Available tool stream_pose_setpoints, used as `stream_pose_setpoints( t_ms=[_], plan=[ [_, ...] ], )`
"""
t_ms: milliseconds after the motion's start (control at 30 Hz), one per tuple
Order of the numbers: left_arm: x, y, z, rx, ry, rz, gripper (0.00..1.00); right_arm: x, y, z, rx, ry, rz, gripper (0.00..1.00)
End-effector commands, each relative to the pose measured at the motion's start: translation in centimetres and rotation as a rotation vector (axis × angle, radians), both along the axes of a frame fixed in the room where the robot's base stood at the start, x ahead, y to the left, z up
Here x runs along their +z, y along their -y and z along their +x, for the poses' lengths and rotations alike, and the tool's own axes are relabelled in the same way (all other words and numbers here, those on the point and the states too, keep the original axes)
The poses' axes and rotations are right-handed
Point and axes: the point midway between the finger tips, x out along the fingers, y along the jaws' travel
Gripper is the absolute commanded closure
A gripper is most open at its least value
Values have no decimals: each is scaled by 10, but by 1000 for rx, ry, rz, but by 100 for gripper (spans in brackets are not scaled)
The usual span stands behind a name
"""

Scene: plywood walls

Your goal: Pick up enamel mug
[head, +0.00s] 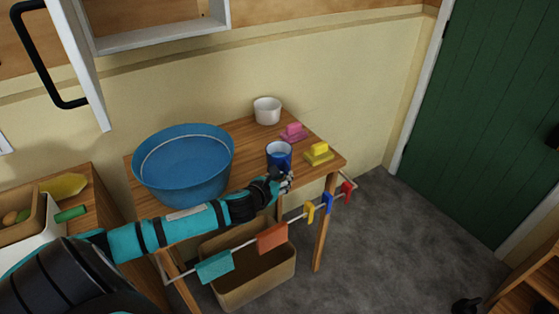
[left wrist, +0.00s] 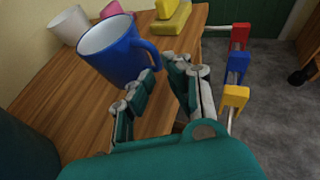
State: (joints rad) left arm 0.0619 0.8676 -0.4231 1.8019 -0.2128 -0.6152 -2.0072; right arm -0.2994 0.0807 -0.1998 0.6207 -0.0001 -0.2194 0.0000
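The blue enamel mug (head: 279,158) has a white inside and stands on the wooden table, near its front edge. In the left wrist view the mug (left wrist: 118,58) is just ahead, with its handle on the right side. My left gripper (head: 285,181) is at the table's front edge, close in front of the mug. In the left wrist view its fingers (left wrist: 160,85) are apart, with nothing seen between them. The handle is just beyond the fingers; I cannot tell whether they touch it.
A large blue basin (head: 183,185) stands left on the table (head: 235,135). A white cup (head: 267,111), a pink block (head: 293,132) and a yellow block (head: 319,153) stand around the mug. A rail with coloured cloths and clips (head: 272,237) runs along the front, above a bin (head: 250,288).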

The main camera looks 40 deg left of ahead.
Motion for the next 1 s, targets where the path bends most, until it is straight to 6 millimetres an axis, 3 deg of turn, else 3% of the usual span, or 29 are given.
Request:
stream_pose_setpoints(
  t_ms=[100, 267, 500, 633, 1000],
  plan=[
    [-4, -2, 18, 2, 1, -3, 86, 2, 0, 0, 0, 0, 0, 64],
    [-10, -4, 31, 1, 0, -2, 86, 2, 0, 0, 0, -1, 0, 64],
    [-11, -4, 31, -1, 0, -1, 86, 2, 0, 0, 0, -1, 0, 64],
    [-11, -4, 31, 0, 0, 0, 100, 2, 0, -1, 0, -1, 0, 64],
    [-10, -4, 31, 0, 2, 1, 100, 2, 0, -1, 0, -2, 1, 64]
  ],
)
